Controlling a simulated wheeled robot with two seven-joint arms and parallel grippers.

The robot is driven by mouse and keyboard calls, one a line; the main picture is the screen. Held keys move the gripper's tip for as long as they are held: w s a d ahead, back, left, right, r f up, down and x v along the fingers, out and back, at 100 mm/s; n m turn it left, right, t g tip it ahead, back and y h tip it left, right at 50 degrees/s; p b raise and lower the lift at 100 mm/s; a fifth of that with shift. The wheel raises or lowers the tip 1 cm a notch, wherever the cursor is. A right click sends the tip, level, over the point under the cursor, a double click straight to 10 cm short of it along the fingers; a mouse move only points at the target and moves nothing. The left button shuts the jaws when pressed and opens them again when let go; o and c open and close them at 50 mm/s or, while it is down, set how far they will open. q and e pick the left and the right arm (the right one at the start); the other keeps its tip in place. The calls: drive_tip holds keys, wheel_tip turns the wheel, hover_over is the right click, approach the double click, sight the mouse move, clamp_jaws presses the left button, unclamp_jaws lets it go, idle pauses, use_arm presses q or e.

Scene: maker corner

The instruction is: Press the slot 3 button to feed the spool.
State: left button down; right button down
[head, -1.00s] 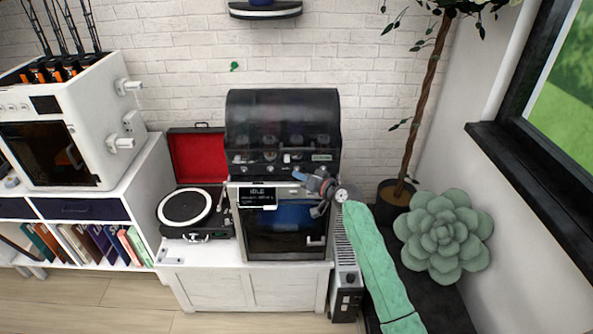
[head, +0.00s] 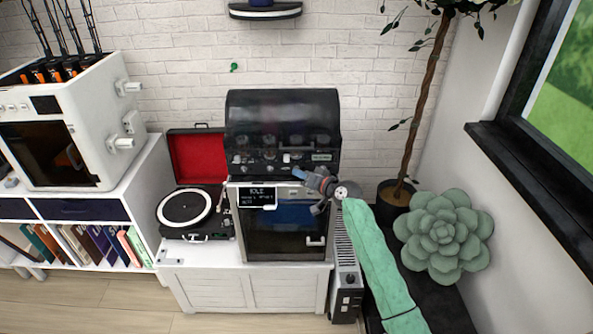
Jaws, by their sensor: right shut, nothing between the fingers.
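The dark spool unit with a smoky lid (head: 282,108) sits on top of the printer (head: 285,232). Its front strip (head: 256,164) carries a row of small buttons and labels, too small to read, so I cannot tell which is slot 3. A pale button or label (head: 286,158) shows near the middle. The printer's small screen (head: 257,197) reads what looks like IDLE. My right gripper (head: 298,172) is shut and empty, its tip pointing left at the strip's lower edge, hiding part of it. I cannot tell whether it touches. My left gripper is out of view.
A record player (head: 185,208) with a red-lined lid stands left of the printer on the white cabinet (head: 248,290). A white machine (head: 75,120) stands on the left shelf. A potted tree and a large succulent (head: 444,236) are to the right.

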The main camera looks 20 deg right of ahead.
drive_tip(key=shift+w+d+r, duration=0.3)
drive_tip(key=shift+w+r, duration=0.1)
drive_tip(key=shift+r, duration=0.1)
idle(0.8)
drive_tip(key=shift+f+b, duration=0.1)
drive_tip(key=shift+b, duration=0.2)
drive_tip(key=shift+s+a+f, duration=0.15)
drive_tip(key=shift+f, duration=0.25)
drive_tip(key=shift+s+a+f, duration=0.1)
drive_tip(key=shift+s+f, duration=0.05)
drive_tip(key=shift+f, duration=0.2)
drive_tip(key=shift+s+f, duration=0.1)
drive_tip(key=shift+s+a+f, duration=0.15)
drive_tip(key=shift+s+f, duration=0.1)
drive_tip(key=shift+s, duration=0.4)
drive_tip(key=shift+s+a+r+p, duration=0.1)
drive_tip(key=shift+s+a+p, duration=0.15)
drive_tip(key=shift+s, duration=0.45)
drive_tip(key=shift+s+a+r+p, duration=0.1)
drive_tip(key=shift+s+a+p, duration=0.15)
drive_tip(key=shift+s, duration=0.45)
drive_tip(key=shift+s+a+r+p, duration=0.1)
drive_tip(key=shift+s+a+p, duration=0.15)
drive_tip(key=shift+s, duration=0.45)
drive_tip(key=shift+f, duration=0.1)
